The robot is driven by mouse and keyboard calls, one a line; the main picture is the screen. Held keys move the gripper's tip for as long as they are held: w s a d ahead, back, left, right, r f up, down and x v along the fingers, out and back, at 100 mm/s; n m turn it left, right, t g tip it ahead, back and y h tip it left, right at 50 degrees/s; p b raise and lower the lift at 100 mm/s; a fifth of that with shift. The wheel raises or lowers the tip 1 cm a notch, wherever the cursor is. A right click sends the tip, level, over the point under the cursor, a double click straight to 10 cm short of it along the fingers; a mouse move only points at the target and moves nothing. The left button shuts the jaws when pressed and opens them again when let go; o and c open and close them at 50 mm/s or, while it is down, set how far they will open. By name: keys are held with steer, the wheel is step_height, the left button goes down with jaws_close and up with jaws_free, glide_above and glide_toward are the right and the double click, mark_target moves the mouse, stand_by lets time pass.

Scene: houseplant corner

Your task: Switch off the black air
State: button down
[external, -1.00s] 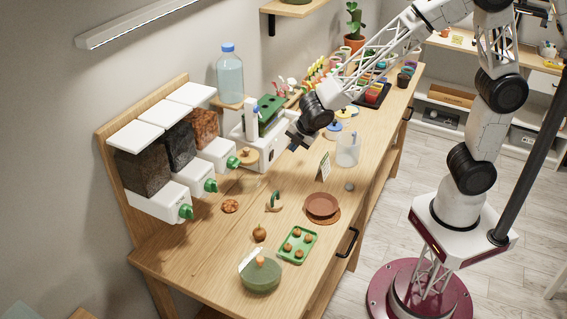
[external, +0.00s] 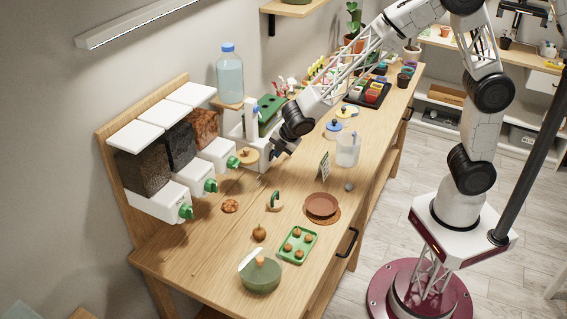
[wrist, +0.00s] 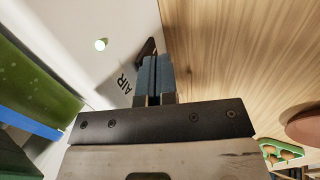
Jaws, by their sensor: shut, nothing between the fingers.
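The black air switch (wrist: 147,47) is a small dark piece on the white housing (wrist: 125,35), beside the printed word AIR. My gripper (wrist: 155,72) is shut and empty, its blue fingertips pointing at the switch and partly covering it. I cannot tell whether they touch it. In the external view my gripper (external: 279,151) is low at the front of the white unit with the green top (external: 270,112); the switch is hidden there.
Wood table surface (wrist: 230,50) lies right of the housing in the wrist view. Dispensers with green taps (external: 210,185) stand left of the unit. A clear beaker (external: 348,150) and a small sign (external: 323,166) stand to the right. The front of the table holds a pot (external: 260,278) and a green tray (external: 297,243).

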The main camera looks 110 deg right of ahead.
steer(key=shift+d, duration=0.1)
stand_by(0.3)
steer(key=shift+w+d, duration=0.15)
steer(key=shift+w, duration=0.1)
steer(key=shift+r, duration=0.15)
steer(key=shift+r, duration=0.7)
stand_by(0.4)
steer(key=v, duration=1.2)
steer(key=shift+s+a+f, duration=0.2)
steer(key=shift+s+a, duration=0.05)
